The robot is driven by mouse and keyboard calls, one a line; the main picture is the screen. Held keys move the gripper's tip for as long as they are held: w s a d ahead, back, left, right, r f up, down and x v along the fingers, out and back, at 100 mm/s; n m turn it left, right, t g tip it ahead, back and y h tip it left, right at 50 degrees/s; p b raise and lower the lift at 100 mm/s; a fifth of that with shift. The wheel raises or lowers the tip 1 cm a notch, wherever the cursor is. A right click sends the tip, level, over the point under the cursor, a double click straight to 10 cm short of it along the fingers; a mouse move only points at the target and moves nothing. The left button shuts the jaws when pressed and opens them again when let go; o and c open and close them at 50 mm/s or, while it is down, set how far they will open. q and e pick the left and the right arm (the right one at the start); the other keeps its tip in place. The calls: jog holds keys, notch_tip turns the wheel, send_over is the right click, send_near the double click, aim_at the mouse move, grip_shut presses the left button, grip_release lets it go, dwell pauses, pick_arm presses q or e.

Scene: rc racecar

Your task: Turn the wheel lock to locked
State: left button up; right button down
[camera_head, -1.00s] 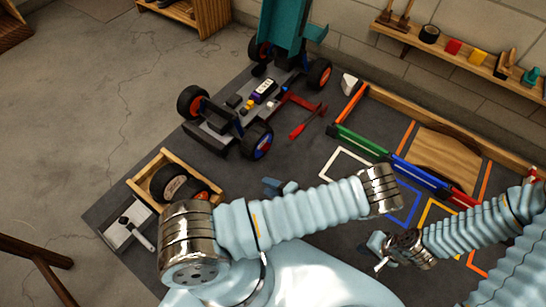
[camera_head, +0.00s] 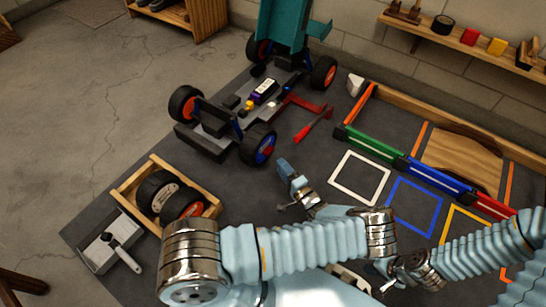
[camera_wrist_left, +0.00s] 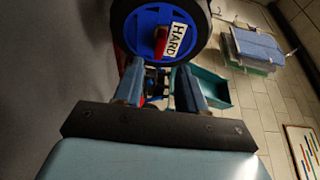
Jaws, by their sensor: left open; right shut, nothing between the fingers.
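The racecar's near wheel (camera_head: 262,147) has a blue hub with a red piece at its centre. In the left wrist view the blue hub (camera_wrist_left: 140,30) carries a "HARD" label, and the red lock knob (camera_wrist_left: 160,42) stands roughly upright in the picture. My left gripper (camera_head: 283,187) is open and empty, just right of and below the wheel in the head view. In the left wrist view its two fingers (camera_wrist_left: 160,72) point at the hub, with the knob between their lines but beyond the tips. My right gripper (camera_head: 390,281) is shut and empty at lower right, partly hidden.
A wooden crate (camera_head: 120,190) with spare tyres stands at left, beside a grey tray (camera_head: 95,256). Coloured square outlines (camera_head: 360,178) and a wooden rail lie at right. The mat between wheel and outlines is mostly clear.

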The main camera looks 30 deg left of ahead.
aim_at(268, 151)
pick_arm(q)
jog(key=x, duration=0.6)
jog(key=shift+w+a+b, duration=0.2)
jog(key=shift+a+b, duration=0.2)
jog(key=shift+c, duration=0.4)
grip_shut()
